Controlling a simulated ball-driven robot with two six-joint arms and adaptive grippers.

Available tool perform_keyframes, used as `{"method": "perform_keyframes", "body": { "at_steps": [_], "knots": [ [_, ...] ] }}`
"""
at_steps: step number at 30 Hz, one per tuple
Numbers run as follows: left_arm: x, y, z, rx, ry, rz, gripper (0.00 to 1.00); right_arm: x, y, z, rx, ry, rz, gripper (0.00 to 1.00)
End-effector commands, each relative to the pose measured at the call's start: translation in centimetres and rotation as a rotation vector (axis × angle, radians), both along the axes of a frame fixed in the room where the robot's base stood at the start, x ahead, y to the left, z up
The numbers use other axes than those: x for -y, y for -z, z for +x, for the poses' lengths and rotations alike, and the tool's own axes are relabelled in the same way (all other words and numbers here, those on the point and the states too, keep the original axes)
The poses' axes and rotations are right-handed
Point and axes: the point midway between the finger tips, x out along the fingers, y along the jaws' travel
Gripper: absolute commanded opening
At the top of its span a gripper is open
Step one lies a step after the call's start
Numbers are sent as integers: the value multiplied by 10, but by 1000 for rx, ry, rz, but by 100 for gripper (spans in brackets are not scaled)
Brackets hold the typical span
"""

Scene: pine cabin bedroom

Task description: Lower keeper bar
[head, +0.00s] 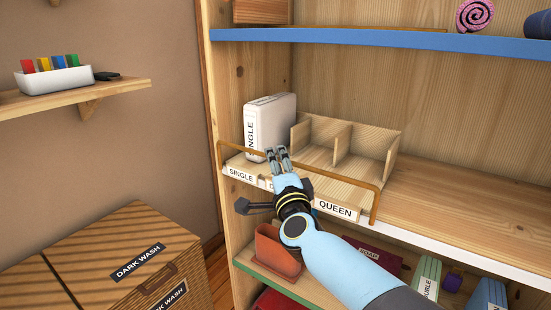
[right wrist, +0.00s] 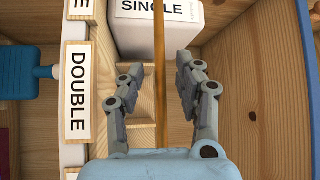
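The brown keeper bar (head: 330,174) runs along the front of the divided wooden rack, standing above the label strip with a leg at each end. My right gripper (head: 276,153) is at the bar, left of its middle. In the right wrist view the bar (right wrist: 160,60) passes between the two fingers of the right gripper (right wrist: 158,78). The fingers are apart, with a gap on each side of the bar. The white SINGLE pack (head: 275,125) stands upright in the left compartment behind the bar. My left gripper is not in view.
The wooden dividers (head: 343,143) and empty compartments lie right of the pack. The QUEEN label (head: 335,209) is on the front edge. A blue-edged shelf (head: 400,43) is above. A terracotta bin (head: 277,253) stands below. The shelf right of the rack (head: 460,205) is clear.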

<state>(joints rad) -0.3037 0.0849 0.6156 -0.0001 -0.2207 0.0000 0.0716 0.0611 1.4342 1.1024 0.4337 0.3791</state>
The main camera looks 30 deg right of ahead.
Motion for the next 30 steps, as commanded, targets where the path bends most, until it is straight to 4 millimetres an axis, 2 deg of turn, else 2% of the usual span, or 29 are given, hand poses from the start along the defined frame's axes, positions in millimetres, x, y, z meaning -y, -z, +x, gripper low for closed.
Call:
{"method": "perform_keyframes", "body": {
  "at_steps": [5, 14, 22, 30],
  "knots": [
    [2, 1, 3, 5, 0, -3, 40, 6, -1, 15, -1, 0, 0, 34],
    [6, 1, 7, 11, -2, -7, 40, 7, -2, 17, -1, 0, 0, 34],
    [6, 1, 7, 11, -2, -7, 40, 7, -2, 16, -1, 0, -1, 0],
    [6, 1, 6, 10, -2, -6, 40, 7, -1, 16, -3, 0, 0, 0]
  ]
}}
